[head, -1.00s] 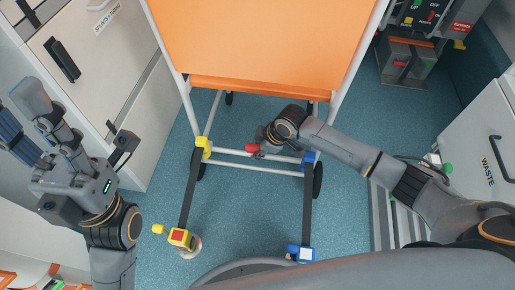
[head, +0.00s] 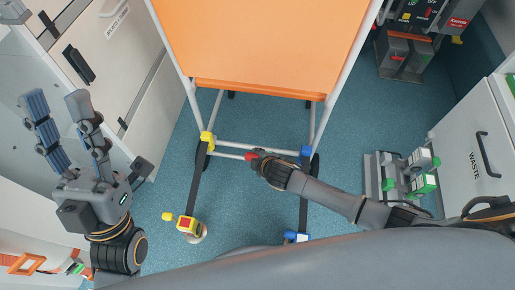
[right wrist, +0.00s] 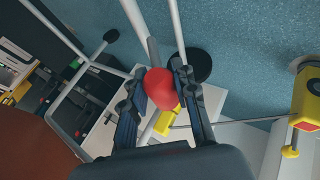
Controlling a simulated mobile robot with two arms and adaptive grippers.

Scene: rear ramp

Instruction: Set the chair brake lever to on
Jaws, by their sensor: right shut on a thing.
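The chair has an orange panel (head: 265,45) on a white tube frame. The brake lever's red knob (head: 250,155) is at the chair's lower crossbars, left of the blue strap fitting (head: 306,151). My right gripper (head: 257,159) is at the knob, its fingers mostly hidden by the wrist. In the right wrist view the red knob (right wrist: 159,87) sits between the two fingers of my right gripper (right wrist: 158,78), which is shut on it. No on or off mark is legible. My left gripper (head: 56,100) is raised at the left, empty, its fingers spread apart.
Dark straps run from the chair frame to a yellow floor anchor (head: 187,224) and a blue one (head: 295,237). A white cabinet (head: 120,95) stands left, a waste cabinet (head: 475,145) right. Blue floor (head: 245,205) between the straps is clear.

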